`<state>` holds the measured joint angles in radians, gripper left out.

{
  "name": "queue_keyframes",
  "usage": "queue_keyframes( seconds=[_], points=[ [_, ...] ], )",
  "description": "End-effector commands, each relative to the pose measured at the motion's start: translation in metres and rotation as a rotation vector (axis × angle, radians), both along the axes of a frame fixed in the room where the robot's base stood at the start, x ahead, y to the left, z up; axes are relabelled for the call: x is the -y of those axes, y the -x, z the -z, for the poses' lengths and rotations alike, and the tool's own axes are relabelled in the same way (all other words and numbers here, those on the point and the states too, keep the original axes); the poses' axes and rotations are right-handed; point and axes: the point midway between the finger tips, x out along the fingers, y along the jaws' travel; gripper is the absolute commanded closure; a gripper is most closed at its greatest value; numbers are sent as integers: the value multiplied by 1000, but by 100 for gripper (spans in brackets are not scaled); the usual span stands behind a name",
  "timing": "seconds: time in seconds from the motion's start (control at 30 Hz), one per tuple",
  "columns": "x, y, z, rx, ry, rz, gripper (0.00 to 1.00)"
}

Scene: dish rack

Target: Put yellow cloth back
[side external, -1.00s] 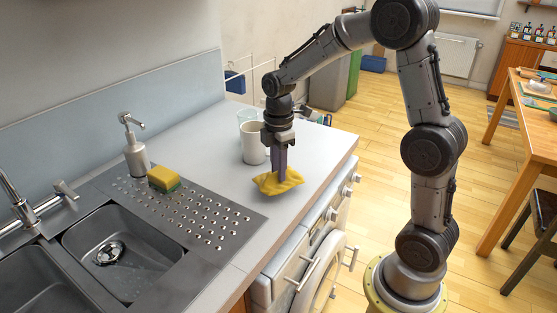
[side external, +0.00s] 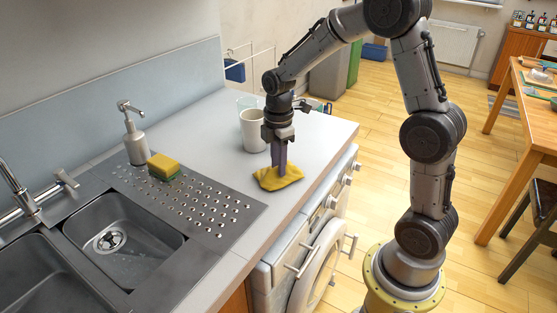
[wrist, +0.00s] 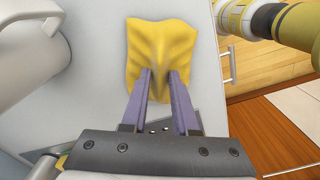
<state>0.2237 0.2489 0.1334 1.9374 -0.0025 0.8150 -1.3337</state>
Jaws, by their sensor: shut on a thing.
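The yellow cloth (side external: 290,182) lies crumpled on the grey worktop, close to its front edge. My gripper (side external: 279,168) points down onto it from above. In the wrist view the cloth (wrist: 143,40) shows a raised fold running to the two purple fingers. My gripper (wrist: 160,74) is shut on this fold. The rest of the cloth spreads out beyond and beside the fingertips and appears to rest on the worktop. The pinched part is partly hidden by the fingers.
A yellow-green sponge (side external: 163,166) and soap dispenser (side external: 134,140) stand left, by the sink (side external: 125,247). The worktop's front edge (side external: 325,185) is close on the right.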

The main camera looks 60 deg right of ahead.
Motion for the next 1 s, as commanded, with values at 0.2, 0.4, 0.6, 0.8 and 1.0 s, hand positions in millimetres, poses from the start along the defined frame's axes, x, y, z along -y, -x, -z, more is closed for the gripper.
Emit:
queue_keyframes(
  seconds=[0.2, 0.4, 0.6, 0.8, 1.0],
  points=[
    [0, 0, 3, 0, 0, 0, 100],
    [0, 0, 3, 0, 0, 0, 100],
    [0, 0, 5, -1, 0, 0, 100],
    [0, 0, 8, -1, 0, 0, 100],
    [0, 0, 9, 0, 0, 0, 58]
  ],
)
